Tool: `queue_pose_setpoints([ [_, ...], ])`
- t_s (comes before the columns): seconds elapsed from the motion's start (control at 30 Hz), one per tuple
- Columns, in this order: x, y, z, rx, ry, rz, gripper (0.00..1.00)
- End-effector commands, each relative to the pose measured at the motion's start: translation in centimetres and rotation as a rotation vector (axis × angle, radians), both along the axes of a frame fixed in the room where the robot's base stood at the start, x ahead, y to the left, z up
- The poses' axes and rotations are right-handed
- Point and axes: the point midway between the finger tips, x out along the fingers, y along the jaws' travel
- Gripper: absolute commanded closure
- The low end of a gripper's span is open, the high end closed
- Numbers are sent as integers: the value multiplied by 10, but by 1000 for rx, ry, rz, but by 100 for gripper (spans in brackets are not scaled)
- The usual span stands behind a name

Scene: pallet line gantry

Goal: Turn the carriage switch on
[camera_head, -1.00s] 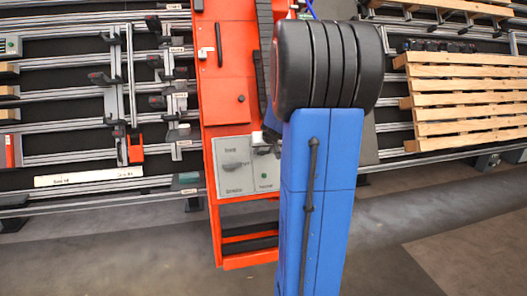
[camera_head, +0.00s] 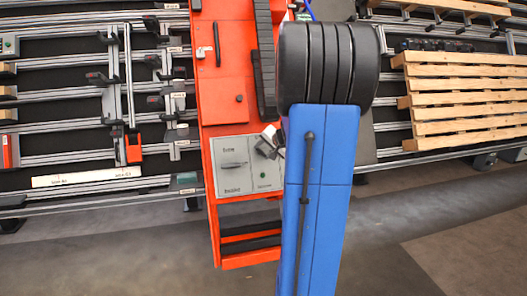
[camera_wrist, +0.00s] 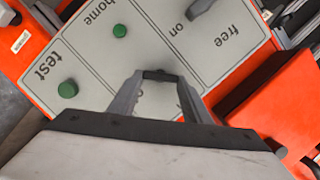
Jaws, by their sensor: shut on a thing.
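The grey control panel (camera_head: 232,168) is on the front of the orange cabinet (camera_head: 222,100) in the head view. In the wrist view the panel (camera_wrist: 95,60) has printed words "test", "home", "on" and "free". My gripper (camera_wrist: 160,80) reaches over the "on" section, its two grey fingers shut on the dark carriage switch handle (camera_wrist: 158,74). The handle lies across between the fingertips, below the word "on" in the picture. In the head view my gripper (camera_head: 268,143) is small and tilted at the panel's upper right, partly behind my arm.
A green button (camera_wrist: 119,30) sits by "home" and another green button (camera_wrist: 67,88) by "test". A grey lever (camera_wrist: 200,8) stands beside "free". Metal rails (camera_head: 70,110) are at left, wooden pallets (camera_head: 460,95) at right. The floor in front is clear.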

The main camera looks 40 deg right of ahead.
Motion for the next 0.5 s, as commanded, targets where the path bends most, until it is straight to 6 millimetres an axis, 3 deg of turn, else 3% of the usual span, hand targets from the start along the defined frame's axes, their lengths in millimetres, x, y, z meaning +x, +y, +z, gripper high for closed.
queue_pose_setpoints([
  [0.5, -4, -1, -6, 352, -213, -219, 79],
])
